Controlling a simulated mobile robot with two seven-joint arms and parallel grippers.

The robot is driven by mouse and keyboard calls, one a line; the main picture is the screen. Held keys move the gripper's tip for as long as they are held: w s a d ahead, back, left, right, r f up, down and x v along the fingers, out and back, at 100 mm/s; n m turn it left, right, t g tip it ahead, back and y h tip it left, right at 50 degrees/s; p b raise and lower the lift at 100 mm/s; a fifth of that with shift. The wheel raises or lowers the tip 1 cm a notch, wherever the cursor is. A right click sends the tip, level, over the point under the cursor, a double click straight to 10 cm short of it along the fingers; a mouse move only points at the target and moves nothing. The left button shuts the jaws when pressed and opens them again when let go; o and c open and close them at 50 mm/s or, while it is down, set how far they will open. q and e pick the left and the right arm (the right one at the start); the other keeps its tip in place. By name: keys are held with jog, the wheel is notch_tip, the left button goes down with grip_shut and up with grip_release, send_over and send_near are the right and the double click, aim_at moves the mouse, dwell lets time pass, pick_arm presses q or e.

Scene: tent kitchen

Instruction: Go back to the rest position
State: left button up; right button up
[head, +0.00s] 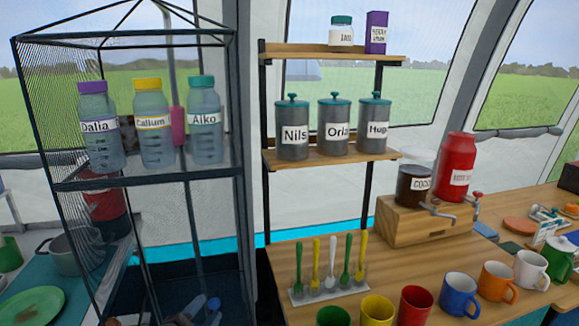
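What looks like the tip of my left gripper (206,305) shows at the bottom edge of the head view, low in front of the black mesh rack. Only a small grey-blue part of it is in the picture, so I cannot tell whether it is open or shut. No held thing can be made out there. My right gripper is not in view.
The mesh rack (150,178) holds bottles labelled Dalia (98,142), Callum (154,140) and Aiko (205,138). A wooden shelf (330,158) carries three canisters. The wooden counter (400,265) holds several mugs, a utensil holder (328,290) and a wooden dispenser box (415,222).

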pick_arm(q)
jog(key=s+a+f+n+g+y, duration=0.2)
jog(key=s+a+f+n, duration=0.1)
jog(key=s+f, duration=0.4)
jog(key=s+a+f+n+g+y, duration=0.2)
jog(key=s+a+f+n, duration=0.2)
jog(key=s+f, duration=0.3)
jog(key=s+a+f+n+g+y, duration=0.2)
jog(key=s+f+n, duration=0.4)
jog(key=s, duration=0.5)
jog(key=shift+s+a+f+g+y, duration=0.4)
jog(key=shift+a+f+g, duration=0.1)
jog(key=shift+a, duration=0.15)
